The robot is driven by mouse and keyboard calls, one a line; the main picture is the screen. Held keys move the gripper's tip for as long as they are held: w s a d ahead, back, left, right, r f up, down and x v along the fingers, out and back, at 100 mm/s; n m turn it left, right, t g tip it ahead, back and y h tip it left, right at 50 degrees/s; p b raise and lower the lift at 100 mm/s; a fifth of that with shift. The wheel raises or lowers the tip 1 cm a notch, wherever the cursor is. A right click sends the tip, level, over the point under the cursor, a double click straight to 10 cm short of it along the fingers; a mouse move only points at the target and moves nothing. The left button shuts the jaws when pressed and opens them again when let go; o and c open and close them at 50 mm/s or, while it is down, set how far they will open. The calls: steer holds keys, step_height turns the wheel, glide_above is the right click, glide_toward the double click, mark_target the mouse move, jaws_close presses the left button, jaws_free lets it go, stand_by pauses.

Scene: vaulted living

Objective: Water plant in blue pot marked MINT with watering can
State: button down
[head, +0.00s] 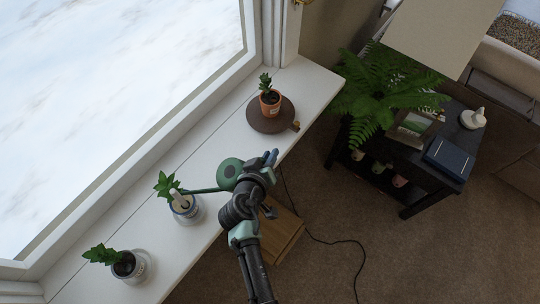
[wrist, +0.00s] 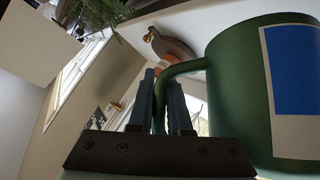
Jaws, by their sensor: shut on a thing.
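My gripper (head: 268,160) is shut on the handle of the green watering can (head: 229,172). In the wrist view the fingers (wrist: 166,105) close around the curved green handle, and the can body (wrist: 236,85) with a blue and white label stands to the right. In the head view the can's thin spout points left, its tip at the leafy plant (head: 166,184) in the blue-rimmed pot (head: 186,213). A pale marker stands in this pot; its lettering is too small to read. I cannot tell the height of the tip above the pot, and no water is visible.
A pale pot (head: 139,268) with a plant is at the lower left of the white sill (head: 215,135). A dark side table (head: 455,135) with a fern (head: 385,85) is at right.

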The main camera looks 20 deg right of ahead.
steer(key=shift+a+r+n+h, duration=0.9)
steer(key=shift+a+r+h, duration=0.55)
steer(key=shift+r, duration=2.8)
steer(key=d+f+m+y+p, duration=0.1)
steer(key=d+f+m+y, duration=0.1)
steer(key=f, duration=0.4)
steer(key=d+f+m+y+p, duration=0.1)
steer(key=d+f+m+y, duration=0.1)
steer(key=d+f+y, duration=0.2)
steer(key=shift+d+f+y, duration=0.4)
steer(key=shift+f+y, duration=0.45)
steer(key=shift+f, duration=0.65)
